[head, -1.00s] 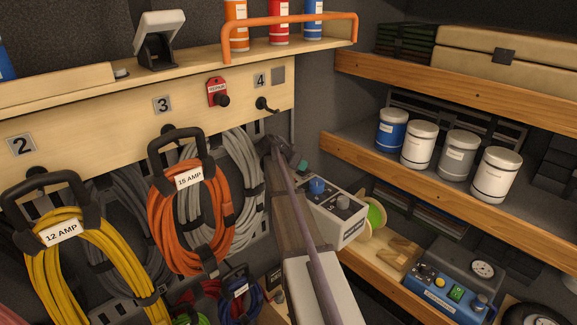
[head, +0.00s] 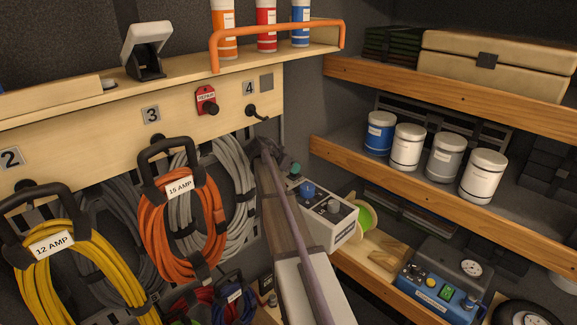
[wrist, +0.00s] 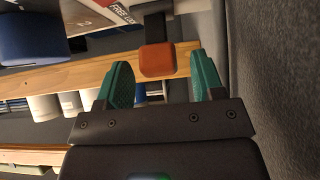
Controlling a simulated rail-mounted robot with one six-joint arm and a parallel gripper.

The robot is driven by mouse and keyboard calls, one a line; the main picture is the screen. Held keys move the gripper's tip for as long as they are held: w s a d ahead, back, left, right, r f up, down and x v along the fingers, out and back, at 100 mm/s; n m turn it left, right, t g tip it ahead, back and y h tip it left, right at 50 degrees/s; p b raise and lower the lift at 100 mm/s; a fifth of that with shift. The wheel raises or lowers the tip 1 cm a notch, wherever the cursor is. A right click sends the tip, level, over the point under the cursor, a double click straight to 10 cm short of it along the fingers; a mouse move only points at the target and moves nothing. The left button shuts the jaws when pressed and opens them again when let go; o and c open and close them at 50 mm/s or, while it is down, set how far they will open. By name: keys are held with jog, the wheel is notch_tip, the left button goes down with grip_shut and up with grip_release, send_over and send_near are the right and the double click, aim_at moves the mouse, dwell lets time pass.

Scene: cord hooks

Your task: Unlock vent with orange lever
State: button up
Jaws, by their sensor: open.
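The orange lever (wrist: 157,60) shows in the wrist view as a blunt orange block on a dark stem. My gripper (wrist: 160,74) has its two green fingers spread, one on each side of the lever in the picture. I cannot tell how deep the lever lies between them, and no contact shows. Part of a label reading "FREE" (wrist: 119,7) is above it; the rest is cut off. In the head view my gripper (head: 290,170) is small, beyond my arm and near the grey control box. The vent and lever cannot be made out there.
A grey box with a blue knob (head: 328,212) stands just right of my arm. Coiled cords, one orange (head: 180,238), hang on the left wall. Wooden shelves with several cans (head: 407,147) line the right. A dark wall (wrist: 275,80) is close on the right in the wrist view.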

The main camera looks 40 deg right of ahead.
notch_tip(320, 180, up, 9)
jog(key=p, duration=0.8)
jog(key=shift+r, duration=0.1)
jog(key=shift+f, duration=0.2)
